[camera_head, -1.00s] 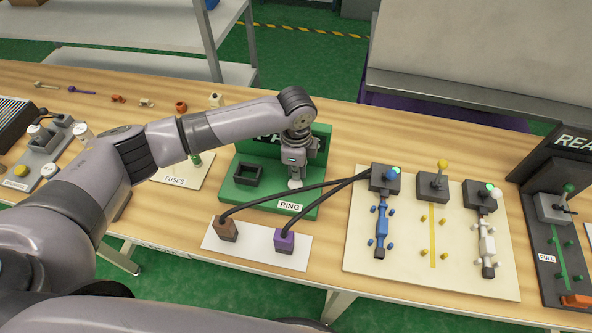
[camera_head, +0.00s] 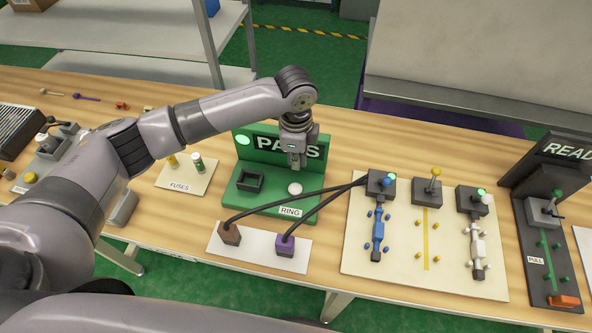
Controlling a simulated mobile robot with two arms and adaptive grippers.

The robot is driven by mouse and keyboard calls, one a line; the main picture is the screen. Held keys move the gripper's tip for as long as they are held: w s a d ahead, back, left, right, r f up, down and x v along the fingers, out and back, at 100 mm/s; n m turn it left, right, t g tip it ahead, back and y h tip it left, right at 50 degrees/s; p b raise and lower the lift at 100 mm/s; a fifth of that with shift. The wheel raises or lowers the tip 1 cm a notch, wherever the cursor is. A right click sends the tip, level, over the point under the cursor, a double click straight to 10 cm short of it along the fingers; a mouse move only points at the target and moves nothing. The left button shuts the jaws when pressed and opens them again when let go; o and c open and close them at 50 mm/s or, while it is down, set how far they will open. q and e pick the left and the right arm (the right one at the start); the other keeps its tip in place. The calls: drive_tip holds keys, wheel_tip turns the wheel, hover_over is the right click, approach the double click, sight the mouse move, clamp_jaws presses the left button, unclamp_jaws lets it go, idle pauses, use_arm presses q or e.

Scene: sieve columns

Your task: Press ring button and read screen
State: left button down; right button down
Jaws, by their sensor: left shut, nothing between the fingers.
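The green ring station (camera_head: 262,207) stands mid-bench, with a label reading RING and a white round button (camera_head: 295,188) on its base. Its upright green screen (camera_head: 270,146) shows large white letters, "PA" and a final "S", partly covered by my arm. A bright green lamp (camera_head: 243,140) glows at the screen's left. My left gripper (camera_head: 294,164) is shut and empty, pointing down just above the button, apart from it. My right gripper is not in view.
A square dark socket (camera_head: 249,181) sits left of the button. Two black cables arch from brown (camera_head: 230,234) and purple (camera_head: 285,247) plugs to a cream board (camera_head: 354,259) with switches. A fuses board (camera_head: 183,182) lies left. A READ station (camera_head: 537,263) stands right.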

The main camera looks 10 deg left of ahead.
use_arm(q)
wheel_tip(320, 180, up, 5)
drive_tip(key=shift+w+r+b, duration=0.15)
drive_tip(key=shift+r+b, duration=0.05)
drive_tip(key=shift+b, duration=0.1)
drive_tip(key=shift+f, duration=0.1)
idle(0.6)
